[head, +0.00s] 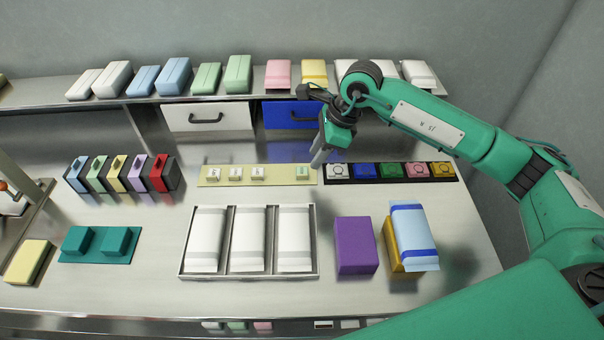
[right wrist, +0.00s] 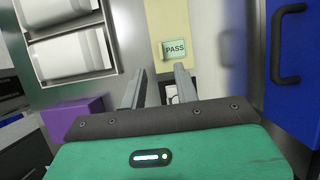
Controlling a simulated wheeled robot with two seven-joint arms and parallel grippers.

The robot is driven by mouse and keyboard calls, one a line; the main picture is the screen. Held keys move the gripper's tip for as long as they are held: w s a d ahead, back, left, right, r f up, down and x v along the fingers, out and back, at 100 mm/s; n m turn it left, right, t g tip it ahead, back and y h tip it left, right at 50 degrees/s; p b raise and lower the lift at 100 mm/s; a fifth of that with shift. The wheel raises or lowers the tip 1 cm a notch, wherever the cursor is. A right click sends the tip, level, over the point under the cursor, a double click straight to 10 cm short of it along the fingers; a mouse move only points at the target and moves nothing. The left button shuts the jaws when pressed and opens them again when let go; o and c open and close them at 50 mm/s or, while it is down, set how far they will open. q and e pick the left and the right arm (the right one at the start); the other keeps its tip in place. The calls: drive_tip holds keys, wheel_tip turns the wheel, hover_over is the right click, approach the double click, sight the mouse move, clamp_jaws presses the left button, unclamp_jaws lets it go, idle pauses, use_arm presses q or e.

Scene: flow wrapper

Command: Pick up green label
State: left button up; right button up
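The green label (head: 303,172) lies at the right end of a pale yellow strip (head: 280,175) on the steel table. In the right wrist view the label (right wrist: 174,49) is pale green and reads PASS. My right gripper (head: 318,160) is above the table, close to the label and slightly to its right in the head view. In the wrist view its two fingers (right wrist: 160,88) are apart with nothing between them, and the label sits beyond the tips. My left gripper is not in view.
Several whitish labels (head: 236,173) lie further left on the strip. A black button panel (head: 395,181) is right of it. A tray of white packs (head: 183,262), a purple box (head: 356,246) and a blue-wrapped pack (head: 413,235) stand in front. Drawers (head: 208,118) are behind.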

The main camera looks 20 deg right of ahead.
sight(304, 174)
drive_tip(key=shift+x, duration=0.95)
drive_tip(key=p+x, duration=0.1)
drive_tip(key=x, duration=0.4)
drive_tip(key=shift+w+d, duration=0.1)
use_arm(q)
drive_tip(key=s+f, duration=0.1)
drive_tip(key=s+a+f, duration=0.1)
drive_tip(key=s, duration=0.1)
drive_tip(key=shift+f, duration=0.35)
use_arm(e)
drive_tip(key=shift+c, duration=0.2)
clamp_jaws()
